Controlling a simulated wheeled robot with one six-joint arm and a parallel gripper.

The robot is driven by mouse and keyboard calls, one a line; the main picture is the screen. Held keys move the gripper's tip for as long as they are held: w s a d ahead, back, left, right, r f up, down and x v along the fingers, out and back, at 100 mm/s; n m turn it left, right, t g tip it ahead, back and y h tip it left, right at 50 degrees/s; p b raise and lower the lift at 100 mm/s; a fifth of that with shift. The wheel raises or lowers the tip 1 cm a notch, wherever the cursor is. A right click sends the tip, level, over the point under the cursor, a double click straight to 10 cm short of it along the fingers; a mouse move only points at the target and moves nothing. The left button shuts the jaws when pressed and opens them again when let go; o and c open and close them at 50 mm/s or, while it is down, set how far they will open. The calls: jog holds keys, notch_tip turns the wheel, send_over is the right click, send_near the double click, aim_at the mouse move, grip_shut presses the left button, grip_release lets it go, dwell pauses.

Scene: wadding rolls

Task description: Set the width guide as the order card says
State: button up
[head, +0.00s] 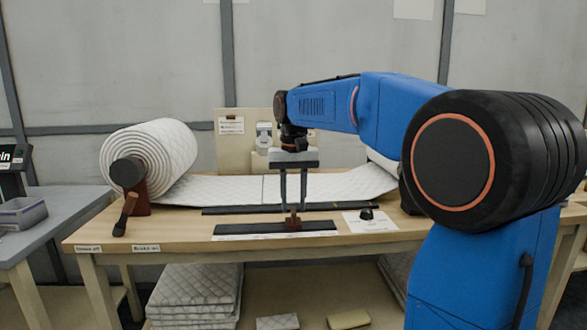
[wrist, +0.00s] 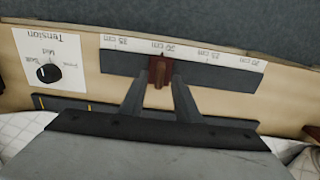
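The width guide is a small red-brown slider (head: 293,223) on a dark rail at the table's front edge. In the wrist view the guide (wrist: 159,72) stands by an upside-down scale strip (wrist: 190,52), close to what looks like the 30 cm mark. My gripper (head: 293,208) points down over it. In the wrist view my gripper's fingertips (wrist: 160,80) are on either side of the guide, apart, with narrow gaps to its upright pin. A white card (head: 231,125) with small print hangs on the back board; its text is too small to read.
A Tension card with a black dial (head: 366,214) lies right of the rail, and shows in the wrist view (wrist: 47,72). A quilted wadding roll (head: 150,160) sits at left, its sheet (head: 225,189) running behind the rails. A crank handle (head: 125,214) hangs at the left front.

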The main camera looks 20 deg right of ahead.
aim_at(294, 209)
notch_tip(294, 209, up, 16)
dwell(0.5)
jog(key=shift+f, duration=0.1)
jog(key=s+a+f+n+t, duration=0.1)
jog(key=s+f+n+t, duration=0.2)
jog(key=s+f, duration=2.7)
notch_tip(294, 209, down, 3)
jog(key=shift+s+a+f+n+t, duration=0.2)
jog(key=shift+a+n+t, duration=0.1)
jog(key=shift+t, duration=0.6)
jog(key=shift+r, duration=0.1)
dwell(1.6)
